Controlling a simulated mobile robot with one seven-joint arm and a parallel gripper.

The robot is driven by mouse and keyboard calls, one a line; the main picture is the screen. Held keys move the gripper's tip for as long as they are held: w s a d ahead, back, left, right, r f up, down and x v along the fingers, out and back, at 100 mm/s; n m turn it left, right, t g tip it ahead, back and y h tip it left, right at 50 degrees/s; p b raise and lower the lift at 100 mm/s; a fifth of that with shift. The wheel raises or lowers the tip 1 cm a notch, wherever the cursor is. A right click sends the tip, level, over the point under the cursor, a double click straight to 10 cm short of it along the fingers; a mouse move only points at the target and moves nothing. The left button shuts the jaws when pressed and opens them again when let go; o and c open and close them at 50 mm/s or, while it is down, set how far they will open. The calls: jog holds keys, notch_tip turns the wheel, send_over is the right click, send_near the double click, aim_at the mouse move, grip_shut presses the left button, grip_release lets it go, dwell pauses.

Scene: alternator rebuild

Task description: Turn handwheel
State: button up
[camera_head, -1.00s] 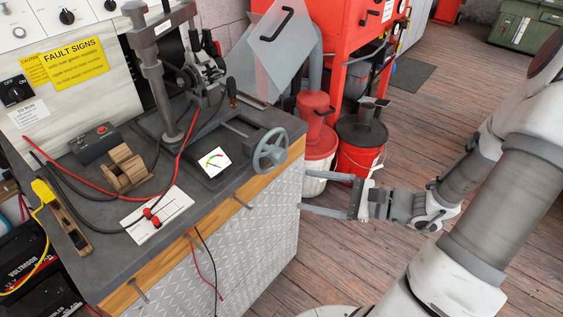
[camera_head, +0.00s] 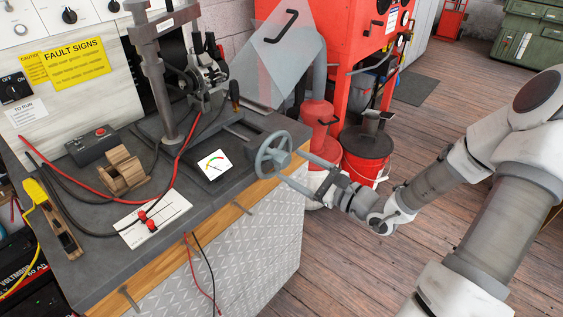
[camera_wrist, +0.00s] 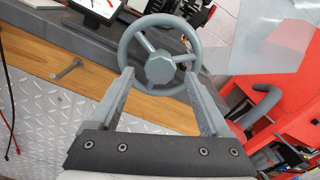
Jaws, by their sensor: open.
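The grey spoked handwheel (camera_head: 272,154) is on the front right edge of the workbench. In the wrist view the handwheel (camera_wrist: 160,67) faces me, with its round hub central and its rim whole. My gripper (camera_head: 291,168) is open, its two long grey fingers pointing at the wheel from the right. In the wrist view my gripper (camera_wrist: 158,74) has one fingertip on each side of the hub, over the lower rim. I cannot tell whether the fingers touch the rim. Nothing is held between them.
The bench top (camera_head: 92,262) carries a meter (camera_head: 214,164), a clamp column, cables and a card with red terminals (camera_head: 150,221). A red bucket (camera_head: 365,160) and a red cabinet (camera_head: 350,28) stand behind my gripper.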

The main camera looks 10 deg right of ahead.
aim_at(287, 162)
jog(key=x, duration=0.5)
jog(key=shift+b, duration=0.3)
grip_shut()
jog(key=shift+r+p, duration=0.1)
jog(key=shift+p, duration=0.25)
